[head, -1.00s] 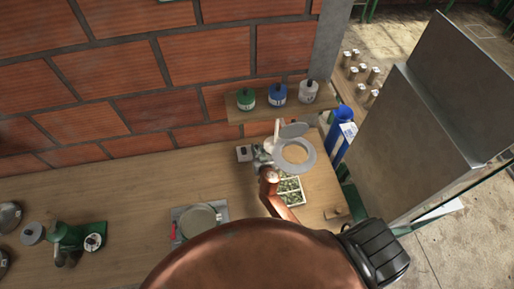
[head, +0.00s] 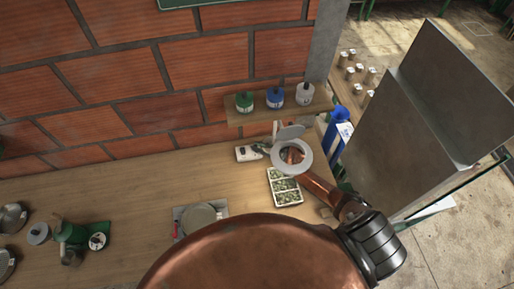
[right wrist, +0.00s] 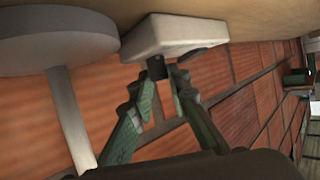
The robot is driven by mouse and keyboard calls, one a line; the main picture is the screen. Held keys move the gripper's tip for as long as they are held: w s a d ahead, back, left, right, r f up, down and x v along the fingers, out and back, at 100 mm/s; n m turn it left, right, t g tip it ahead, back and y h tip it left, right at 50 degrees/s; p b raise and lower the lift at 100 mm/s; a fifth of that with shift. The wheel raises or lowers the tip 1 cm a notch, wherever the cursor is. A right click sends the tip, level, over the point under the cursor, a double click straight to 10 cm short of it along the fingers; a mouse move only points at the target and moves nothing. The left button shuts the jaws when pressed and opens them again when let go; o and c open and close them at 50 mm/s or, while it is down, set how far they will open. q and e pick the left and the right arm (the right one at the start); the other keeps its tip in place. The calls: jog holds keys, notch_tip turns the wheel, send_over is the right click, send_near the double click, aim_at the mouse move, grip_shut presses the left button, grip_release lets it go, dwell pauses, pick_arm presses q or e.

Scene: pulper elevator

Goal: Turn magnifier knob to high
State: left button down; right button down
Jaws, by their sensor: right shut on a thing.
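The magnifier's pale ring lens (head: 306,168) stands over the back right of the wooden bench, with a raised grey lid. Its small white control box (head: 242,154) sits on the bench left of it. In the right wrist view the box (right wrist: 172,32) appears upside down, with a black knob (right wrist: 156,66) on its face. My right gripper (head: 259,148) is at the box. In the right wrist view its green fingers (right wrist: 163,77) are shut on the knob. The knob's setting cannot be read. My left gripper is not in view.
A compartment tray (head: 285,187) of green beans lies in front of the magnifier. A shelf (head: 240,115) with several jars hangs behind. A scale (head: 201,218) and green grinder (head: 72,233) stand left.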

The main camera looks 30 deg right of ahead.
jog(key=shift+w+d+f+n+g+y+b, duration=0.1)
jog(key=shift+d+n+g+y+b, duration=0.1)
jog(key=shift+n+g+y+b, duration=0.95)
jog(key=shift+t, duration=0.25)
jog(key=c, duration=1.8)
grip_release()
jog(key=shift+a, duration=0.1)
jog(key=shift+v, duration=3.75)
